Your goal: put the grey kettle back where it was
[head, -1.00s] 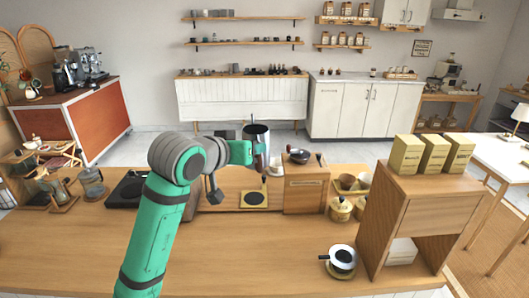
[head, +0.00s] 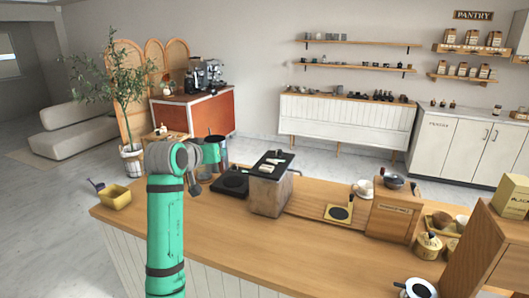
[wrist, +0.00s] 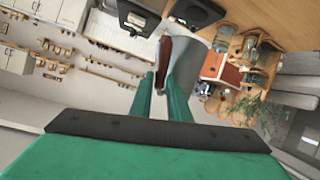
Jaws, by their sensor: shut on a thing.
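The grey kettle (head: 216,147) is held up in the air at the counter's back edge, partly hidden by my arm in the head view. My gripper (head: 208,153) is shut on it. In the wrist view the two green fingers (wrist: 163,88) close around a brown handle-like part, with the grey kettle body (wrist: 186,60) just beyond. A black hot plate (head: 232,182) lies on the counter just right of and below the kettle; nothing is seen on it. A yellow pad with a dark disc (head: 339,213) lies further right.
A black-topped box (head: 270,185) stands right of the hot plate. A yellow bin (head: 115,197) is at the counter's left end. A wooden drawer box (head: 394,212) and canisters (head: 428,245) are on the right. The front of the wooden counter (head: 260,245) is clear.

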